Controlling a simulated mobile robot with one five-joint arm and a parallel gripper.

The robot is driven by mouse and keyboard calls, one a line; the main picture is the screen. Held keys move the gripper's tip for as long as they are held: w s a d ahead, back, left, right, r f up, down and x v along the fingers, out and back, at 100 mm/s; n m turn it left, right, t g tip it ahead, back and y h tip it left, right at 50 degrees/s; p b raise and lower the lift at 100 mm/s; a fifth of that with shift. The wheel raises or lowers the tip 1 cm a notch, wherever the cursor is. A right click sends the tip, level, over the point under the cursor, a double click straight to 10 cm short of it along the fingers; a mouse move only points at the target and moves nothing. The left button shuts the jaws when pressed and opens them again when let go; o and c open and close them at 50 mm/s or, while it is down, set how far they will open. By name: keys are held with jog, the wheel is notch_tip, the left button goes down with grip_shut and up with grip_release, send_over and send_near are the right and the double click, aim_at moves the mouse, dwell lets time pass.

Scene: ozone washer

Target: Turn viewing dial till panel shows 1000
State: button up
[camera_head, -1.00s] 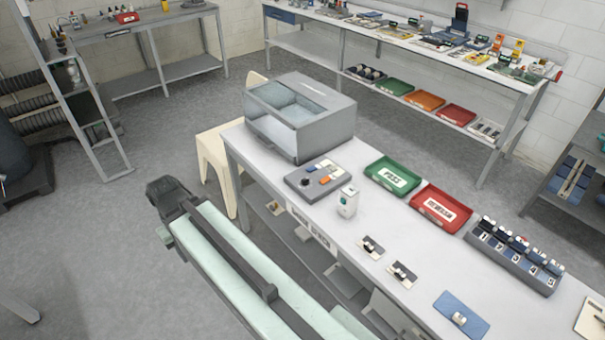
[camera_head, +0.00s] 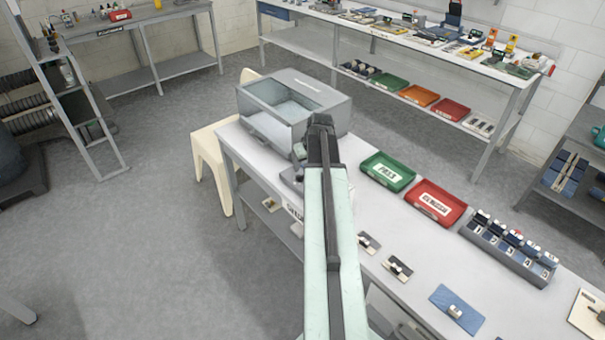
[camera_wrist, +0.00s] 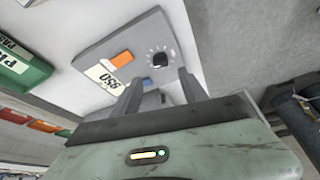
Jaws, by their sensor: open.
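The grey control panel (camera_wrist: 125,50) fills the upper middle of the wrist view. It carries a black dial (camera_wrist: 160,59) ringed by white tick marks, an orange block (camera_wrist: 121,59) and a white display (camera_wrist: 103,78) whose tilted digits seem to read 950. My gripper (camera_wrist: 159,78) is open and empty. Its two fingers point at the panel, and the dial shows between and just beyond their tips, with no contact visible. In the head view my arm hides most of the panel (camera_head: 291,179), including the dial.
A grey box with a clear window (camera_head: 292,105) stands on the bench behind the panel. A green tray (camera_head: 388,172) and a red tray (camera_head: 436,204) lie to the right. Farther right is a rack of numbered slots (camera_head: 508,250). A cream chair (camera_head: 213,165) stands left of the bench.

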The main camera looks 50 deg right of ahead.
aim_at(300, 175)
jog(key=b+x, duration=0.7)
jog(key=x, duration=0.1)
jog(key=shift+a+f, duration=0.1)
jog(key=shift+a, duration=0.05)
grip_shut()
